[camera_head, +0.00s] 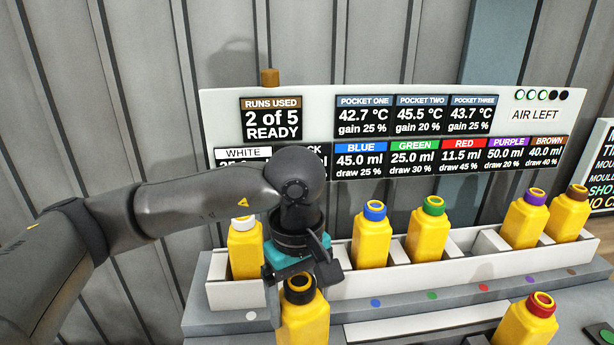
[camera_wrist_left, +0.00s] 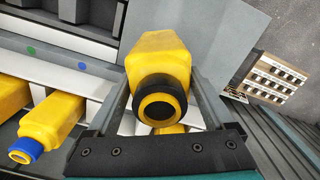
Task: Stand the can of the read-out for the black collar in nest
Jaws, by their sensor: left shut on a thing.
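A yellow can with a black collar (camera_head: 304,322) is in my left gripper (camera_head: 303,276), in front of the white rack. In the left wrist view the same can (camera_wrist_left: 158,62) sits between the two fingers (camera_wrist_left: 158,95), its dark open mouth facing the camera. My left gripper is shut on it. The read-out board (camera_head: 380,102) shows white, blue, green, red, purple and brown panels. The black panel is mostly hidden behind my left arm, so its figures cannot be read. My right gripper is not in view.
The white rack (camera_head: 400,278) holds cans with white (camera_head: 245,250), blue (camera_head: 371,235), green (camera_head: 428,235), purple (camera_head: 526,220) and brown (camera_head: 567,215) collars. A red-collared can (camera_head: 527,322) stands in front at the right. Coloured dots mark the grey ledge (camera_head: 340,312).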

